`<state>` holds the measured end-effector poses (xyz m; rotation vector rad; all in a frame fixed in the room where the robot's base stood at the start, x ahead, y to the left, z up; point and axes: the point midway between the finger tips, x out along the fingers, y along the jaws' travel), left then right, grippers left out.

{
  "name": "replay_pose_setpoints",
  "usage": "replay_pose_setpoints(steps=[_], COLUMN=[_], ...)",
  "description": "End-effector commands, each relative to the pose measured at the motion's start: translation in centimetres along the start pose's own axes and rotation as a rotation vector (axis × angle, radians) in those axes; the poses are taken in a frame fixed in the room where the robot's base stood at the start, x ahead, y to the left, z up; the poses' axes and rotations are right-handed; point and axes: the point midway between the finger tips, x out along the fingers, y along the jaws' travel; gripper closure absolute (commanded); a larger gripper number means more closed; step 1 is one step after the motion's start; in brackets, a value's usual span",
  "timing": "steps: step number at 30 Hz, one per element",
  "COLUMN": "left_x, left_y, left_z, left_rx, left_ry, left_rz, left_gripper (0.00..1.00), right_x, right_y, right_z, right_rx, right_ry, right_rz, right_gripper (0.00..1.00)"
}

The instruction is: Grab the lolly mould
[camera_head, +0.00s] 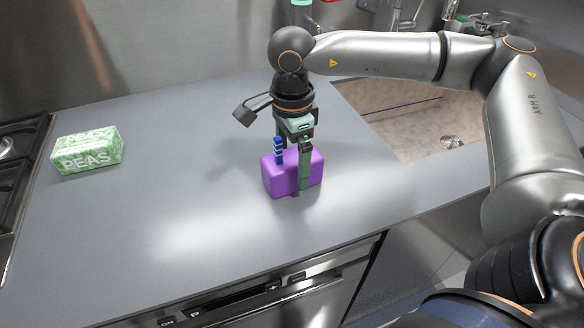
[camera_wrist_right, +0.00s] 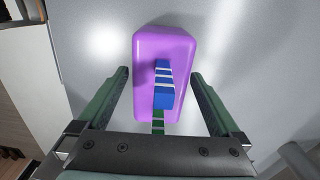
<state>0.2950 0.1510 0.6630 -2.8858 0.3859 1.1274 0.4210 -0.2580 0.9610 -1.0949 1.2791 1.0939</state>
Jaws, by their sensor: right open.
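The lolly mould (camera_head: 275,178) is a purple rounded block on the grey counter, with blue-and-white striped sticks (camera_head: 278,150) standing up from it. In the right wrist view the mould (camera_wrist_right: 182,42) lies ahead, with the striped sticks (camera_wrist_right: 164,85) pointing toward the camera and a green part at their near end. My right gripper (camera_head: 292,172) is over the mould, pointing down. It is open, with a finger on each side of the striped sticks; the wrist view shows the fingertips (camera_wrist_right: 160,76) apart with visible gaps to the mould. My left gripper is not in view.
A green-and-white peas packet (camera_head: 87,150) lies on the counter at the left, beside the dark hob (camera_head: 22,165). A sink (camera_head: 415,115) is cut into the counter at the right. The counter (camera_head: 170,210) between the peas and the mould is clear.

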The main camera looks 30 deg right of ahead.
Motion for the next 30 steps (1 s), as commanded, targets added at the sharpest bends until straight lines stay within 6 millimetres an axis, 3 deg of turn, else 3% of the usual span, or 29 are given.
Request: replay_pose_setpoints(steps=[10, 30], left_x=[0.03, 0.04], left_y=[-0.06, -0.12], left_z=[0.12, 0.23], left_rx=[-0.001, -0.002], left_ry=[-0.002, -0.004], left_rz=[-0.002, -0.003], left_gripper=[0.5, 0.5], right_x=[0.84, 0.79], right_y=[0.01, 0.0], right_z=[-0.03, -0.04], right_rx=[0.0, 0.0], right_ry=[-0.001, 0.0], right_rz=[0.0, 0.0], right_gripper=[0.01, 0.77])
